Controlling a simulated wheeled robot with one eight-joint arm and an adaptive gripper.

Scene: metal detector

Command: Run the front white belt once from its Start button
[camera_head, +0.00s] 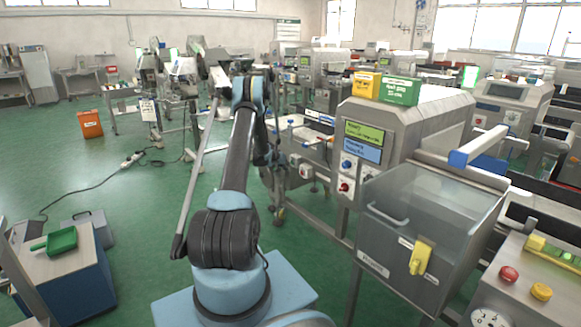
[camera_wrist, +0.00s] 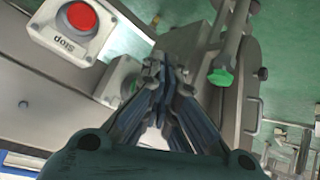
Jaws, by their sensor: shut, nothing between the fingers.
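In the wrist view my gripper (camera_wrist: 165,75) is shut and empty, its fingertips over the right side of a pale button box (camera_wrist: 117,82). A bit of green shows on that box beside the fingers; most of its button face is hidden, and I cannot tell whether the fingers touch it. A red Stop button (camera_wrist: 82,17) on a similar box sits up and to the left, clear of the fingers. In the head view my arm reaches forward to the machine with the pale belt (camera_head: 309,129); the fingertips are not clear there.
A green knob (camera_wrist: 221,77) on a metal bracket lies right of the fingers. In the head view a metal detector housing (camera_head: 430,115) and a clear-lidded bin (camera_head: 425,215) stand on the right. Green floor at left is open, with a cable and an orange box (camera_head: 90,124).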

